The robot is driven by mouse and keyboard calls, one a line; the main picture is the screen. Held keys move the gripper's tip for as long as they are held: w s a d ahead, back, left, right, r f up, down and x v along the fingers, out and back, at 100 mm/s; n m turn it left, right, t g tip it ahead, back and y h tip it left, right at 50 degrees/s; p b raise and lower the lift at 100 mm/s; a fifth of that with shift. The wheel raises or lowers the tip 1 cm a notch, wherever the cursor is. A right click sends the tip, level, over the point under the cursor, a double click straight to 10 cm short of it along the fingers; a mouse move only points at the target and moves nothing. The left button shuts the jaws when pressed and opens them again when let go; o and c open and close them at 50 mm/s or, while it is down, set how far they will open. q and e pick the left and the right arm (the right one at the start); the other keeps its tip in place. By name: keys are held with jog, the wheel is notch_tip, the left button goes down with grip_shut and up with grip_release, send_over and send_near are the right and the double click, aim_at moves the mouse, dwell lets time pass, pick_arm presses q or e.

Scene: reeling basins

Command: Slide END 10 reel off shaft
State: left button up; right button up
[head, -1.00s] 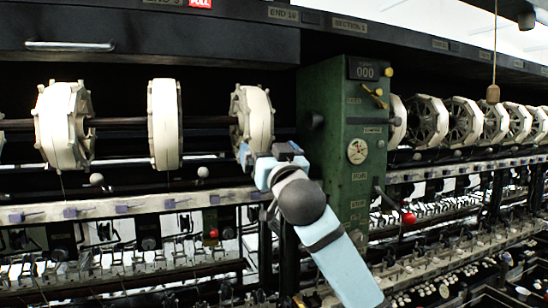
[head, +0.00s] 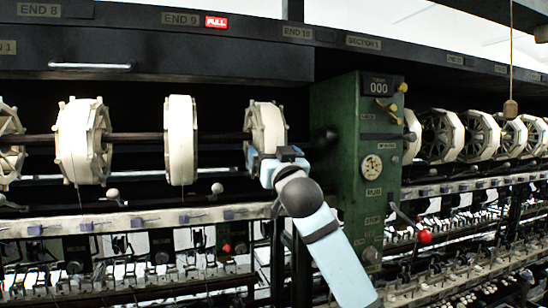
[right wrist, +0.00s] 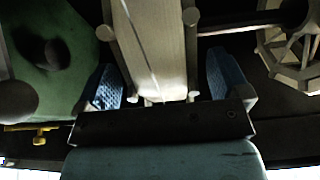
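The END 10 reel (head: 266,125), white and faceted, sits on the dark shaft (head: 222,137) just left of the green gearbox, under the END 10 label (head: 297,32). My right gripper (head: 267,160) is at the reel's lower front. In the right wrist view the gripper's blue fingers (right wrist: 168,84) stand on either side of the reel's rim (right wrist: 155,45). A gap shows between the rim and the right finger; the left finger is close to the rim, and contact cannot be told. My left gripper is not in view.
The green gearbox (head: 352,160) stands close right of the reel, with a red-knobbed lever (head: 424,237). Another white reel (head: 181,140) is on the shaft to the left. A rail (head: 130,222) runs below. A cord with a wooden pull (head: 510,108) hangs at right.

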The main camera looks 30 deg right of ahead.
jog(key=c, duration=0.9)
jog(key=shift+r, duration=0.45)
jog(key=shift+d, duration=0.1)
jog(key=s+d, duration=0.3)
jog(key=d, duration=0.9)
jog(key=shift+d, duration=0.25)
jog(key=shift+s, duration=0.1)
